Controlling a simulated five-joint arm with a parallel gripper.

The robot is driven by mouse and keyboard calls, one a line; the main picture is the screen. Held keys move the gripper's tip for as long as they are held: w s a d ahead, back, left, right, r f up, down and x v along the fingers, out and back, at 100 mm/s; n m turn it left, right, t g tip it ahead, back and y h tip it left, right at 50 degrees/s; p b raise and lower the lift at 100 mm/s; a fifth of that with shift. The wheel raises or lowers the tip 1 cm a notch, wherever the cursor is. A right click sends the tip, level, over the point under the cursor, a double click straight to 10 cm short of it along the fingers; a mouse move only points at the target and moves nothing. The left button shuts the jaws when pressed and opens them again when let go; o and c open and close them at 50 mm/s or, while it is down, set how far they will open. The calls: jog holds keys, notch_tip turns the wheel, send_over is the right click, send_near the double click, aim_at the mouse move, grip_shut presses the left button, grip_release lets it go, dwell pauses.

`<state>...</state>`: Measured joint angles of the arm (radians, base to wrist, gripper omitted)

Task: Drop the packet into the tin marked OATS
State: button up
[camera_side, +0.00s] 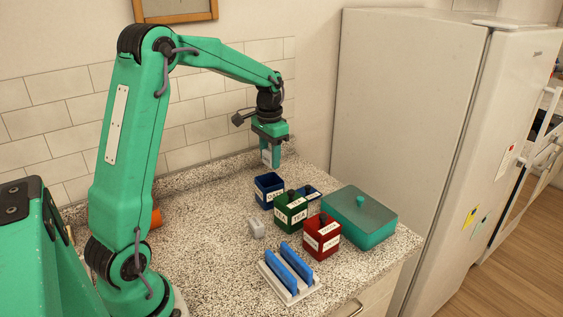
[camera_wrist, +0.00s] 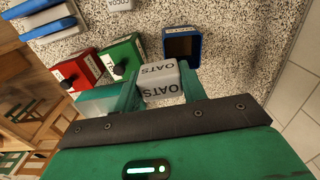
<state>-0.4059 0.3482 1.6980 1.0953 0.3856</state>
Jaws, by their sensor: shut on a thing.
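My gripper (camera_side: 270,160) is shut on a pale packet (camera_wrist: 158,82) whose label reads OATS in the wrist view. In the side view the packet (camera_side: 265,156) is partly hidden by the fingers, up above the back of the counter. An open blue tin (camera_side: 268,188) stands below my gripper; its white label is too small to read surely. In the wrist view this tin (camera_wrist: 182,46) lies just beyond the packet, its dark inside showing. The packet is apart from the tin.
A green tin marked TEA (camera_side: 290,212) and a red tin (camera_side: 321,237) have knobbed lids on. A blue lid (camera_side: 308,192) lies near the blue tin. A teal box (camera_side: 362,218), a rack with blue slats (camera_side: 288,275) and a grey packet (camera_side: 256,229) stand around. The left counter is mostly clear.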

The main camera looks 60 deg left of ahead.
jog(key=shift+w+a+r, duration=0.9)
jog(key=shift+a+r, duration=0.1)
jog(key=shift+a, duration=0.1)
jog(key=shift+f, duration=0.15)
jog(key=shift+f, duration=2.9)
jog(key=o, duration=1.1)
jog(key=shift+c, duration=0.2)
jog(key=shift+r, duration=0.1)
notch_tip(320, 180, up, 8)
